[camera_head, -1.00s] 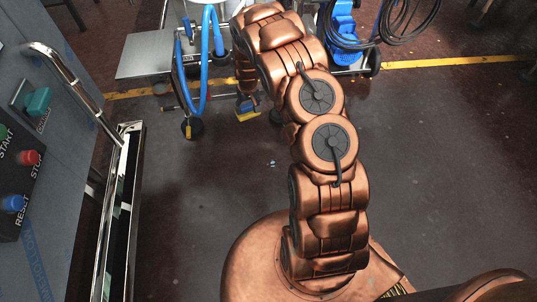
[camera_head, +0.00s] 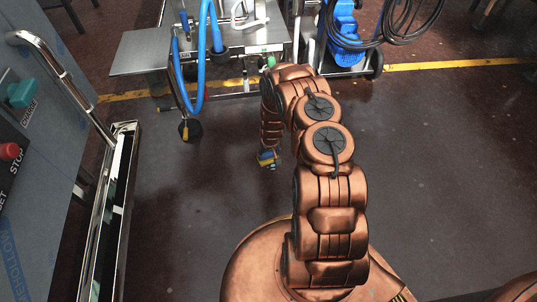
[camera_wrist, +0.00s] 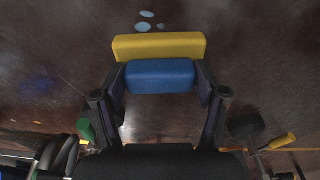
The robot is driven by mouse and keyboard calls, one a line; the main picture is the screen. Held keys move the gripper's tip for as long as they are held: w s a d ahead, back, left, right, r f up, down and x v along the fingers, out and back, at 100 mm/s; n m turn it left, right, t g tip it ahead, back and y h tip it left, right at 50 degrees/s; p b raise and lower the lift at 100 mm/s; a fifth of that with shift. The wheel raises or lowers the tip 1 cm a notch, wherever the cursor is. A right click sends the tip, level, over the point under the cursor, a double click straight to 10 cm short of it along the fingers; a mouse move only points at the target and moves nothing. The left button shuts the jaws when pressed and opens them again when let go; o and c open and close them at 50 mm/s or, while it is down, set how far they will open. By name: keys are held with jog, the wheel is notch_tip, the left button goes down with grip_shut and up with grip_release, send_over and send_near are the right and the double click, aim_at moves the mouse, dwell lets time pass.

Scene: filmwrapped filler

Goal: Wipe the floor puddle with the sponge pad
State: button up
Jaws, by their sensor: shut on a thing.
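The sponge pad (camera_wrist: 160,46) has a yellow layer and a blue layer. My gripper (camera_wrist: 161,82) is shut on its blue part, with a dark finger on each side and the yellow layer facing outward. In the head view, the sponge pad (camera_head: 268,160) shows small at the end of my arm, over the dark floor. The floor puddle (camera_wrist: 143,22) shows in the wrist view as a few small pale blue patches just beyond the yellow layer. I cannot make out the puddle in the head view now.
A metal table (camera_head: 140,53) with blue hoses (camera_head: 205,60) stands at the back. A blue wheeled machine (camera_head: 345,45) with black cable is right of it. A grey control cabinet (camera_head: 40,230) and chrome rail (camera_head: 110,215) line the left. The floor (camera_head: 440,170) on the right is clear.

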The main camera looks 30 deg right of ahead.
jog(key=shift+f+b, duration=3.4)
jog(key=shift+f, duration=0.1)
jog(key=shift+d+f, duration=0.1)
jog(key=shift+d, duration=0.1)
jog(key=shift+s+d+f+b, duration=0.1)
jog(key=shift+s+d+b, duration=0.15)
jog(key=shift+d, duration=0.45)
jog(key=shift+s+d+b, duration=0.1)
jog(key=shift+s+d, duration=0.2)
jog(key=shift+d, duration=0.35)
jog(key=shift+w+a+r, duration=0.15)
jog(key=shift+a+r, duration=0.05)
jog(key=shift+a, duration=0.35)
jog(key=shift+a+f, duration=0.1)
jog(key=shift+a, duration=0.1)
jog(key=shift+w+a+p, duration=0.4)
jog(key=shift+a+p, duration=0.1)
jog(key=shift+a, duration=0.35)
notch_tip(320, 180, up, 3)
jog(key=shift+d+f+p, duration=0.1)
jog(key=shift+d+p, duration=0.05)
jog(key=shift+p, duration=0.75)
notch_tip(320, 180, up, 2)
jog(key=shift+p, duration=1.1)
notch_tip(320, 180, up, 3)
jog(key=p, duration=0.3)
